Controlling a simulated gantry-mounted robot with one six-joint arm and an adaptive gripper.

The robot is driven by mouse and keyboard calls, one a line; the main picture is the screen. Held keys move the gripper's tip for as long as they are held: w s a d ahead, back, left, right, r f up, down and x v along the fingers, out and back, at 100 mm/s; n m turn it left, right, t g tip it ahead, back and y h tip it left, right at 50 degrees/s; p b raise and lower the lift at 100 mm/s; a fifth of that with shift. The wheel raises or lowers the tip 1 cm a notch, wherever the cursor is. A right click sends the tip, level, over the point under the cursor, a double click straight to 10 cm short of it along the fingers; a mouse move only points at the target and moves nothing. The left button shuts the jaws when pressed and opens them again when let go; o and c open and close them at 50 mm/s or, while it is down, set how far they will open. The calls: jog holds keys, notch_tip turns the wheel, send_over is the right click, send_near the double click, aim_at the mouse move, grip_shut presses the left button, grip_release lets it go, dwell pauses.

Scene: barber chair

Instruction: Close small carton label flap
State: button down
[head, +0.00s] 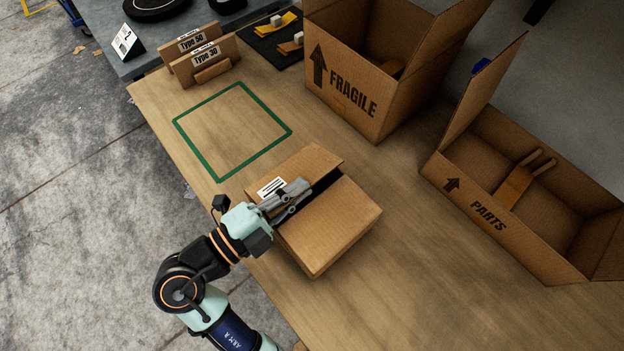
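A small brown carton (328,227) stands on the wooden table near its front edge. One top flap (308,168), bearing a white label (270,186), is raised at an angle along the far-left side, with a dark gap between it and the rest of the top. The near-right top flap lies about flat. My gripper (300,195) is at the carton's left side, over the gap and close beside the label flap. Its fingers overlap in this view, so I cannot tell whether they are open or touching the flap.
A green square outline (232,131) marks bare table to the upper left. An open FRAGILE box (345,92) stands behind, and an open PARTS box (475,208) stands to the right. Wooden Type 50 and Type 30 holders (205,62) stand at the far left edge.

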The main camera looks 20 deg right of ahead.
jog(key=shift+f, duration=0.1)
dwell(0.4)
jog(key=c, duration=1.4)
grip_release()
jog(key=shift+o, duration=0.2)
jog(key=shift+a, duration=0.1)
jog(key=v, duration=1.2)
